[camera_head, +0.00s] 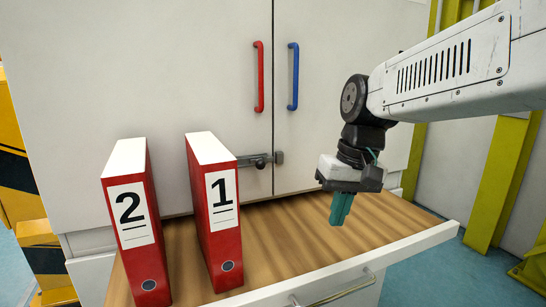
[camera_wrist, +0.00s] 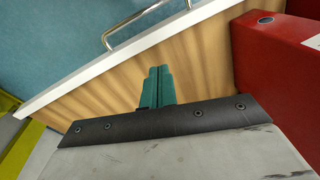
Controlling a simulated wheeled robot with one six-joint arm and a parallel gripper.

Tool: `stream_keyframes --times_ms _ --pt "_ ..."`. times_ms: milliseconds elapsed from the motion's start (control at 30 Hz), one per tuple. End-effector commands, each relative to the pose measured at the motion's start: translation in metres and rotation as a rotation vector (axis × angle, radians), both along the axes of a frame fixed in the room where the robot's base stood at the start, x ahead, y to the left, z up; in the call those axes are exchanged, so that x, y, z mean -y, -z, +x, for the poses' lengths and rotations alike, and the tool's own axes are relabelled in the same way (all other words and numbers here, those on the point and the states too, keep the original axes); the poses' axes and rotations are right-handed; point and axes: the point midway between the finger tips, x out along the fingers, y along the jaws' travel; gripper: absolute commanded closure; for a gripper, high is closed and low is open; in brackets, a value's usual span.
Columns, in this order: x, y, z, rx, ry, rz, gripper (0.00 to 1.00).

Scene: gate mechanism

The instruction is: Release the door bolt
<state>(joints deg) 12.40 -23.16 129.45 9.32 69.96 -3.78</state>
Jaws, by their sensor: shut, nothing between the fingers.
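The door bolt (camera_head: 262,160) is a grey metal latch low on the white double doors, across the seam between them. Its left part is partly hidden behind the red binder marked 1. The left door (camera_head: 170,70) has a red handle (camera_head: 258,77) and the right door (camera_head: 340,60) has a blue handle (camera_head: 294,77). The doors look closed. My gripper (camera_head: 341,209) points down over the wooden shelf, right of the bolt and apart from it. Its teal fingers are together and empty, as the wrist view (camera_wrist: 158,86) also shows.
Two red binders, marked 2 (camera_head: 152,270) and 1 (camera_head: 226,245), stand upright on the wooden shelf (camera_head: 290,230) in front of the left door. The shelf's right part is clear. A drawer handle (camera_head: 335,287) sits below its front edge. Yellow-green posts (camera_head: 500,170) stand at right.

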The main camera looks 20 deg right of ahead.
Motion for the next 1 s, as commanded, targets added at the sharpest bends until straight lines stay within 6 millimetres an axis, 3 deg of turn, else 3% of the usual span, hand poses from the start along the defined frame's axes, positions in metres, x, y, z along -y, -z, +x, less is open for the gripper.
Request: stream_keyframes --times_ms 33,200,400,567,1000 --pt "0.009 -0.010 0.025 0.016 0.018 0.028 1.00" --pt "0.033 -0.046 0.101 0.115 0.039 0.122 1.00" --pt "0.053 -0.095 0.173 0.271 0.006 0.200 1.00" --pt "0.047 -0.131 0.192 0.374 -0.059 0.219 1.00" --pt "0.045 -0.127 0.192 0.378 -0.080 0.216 1.00"
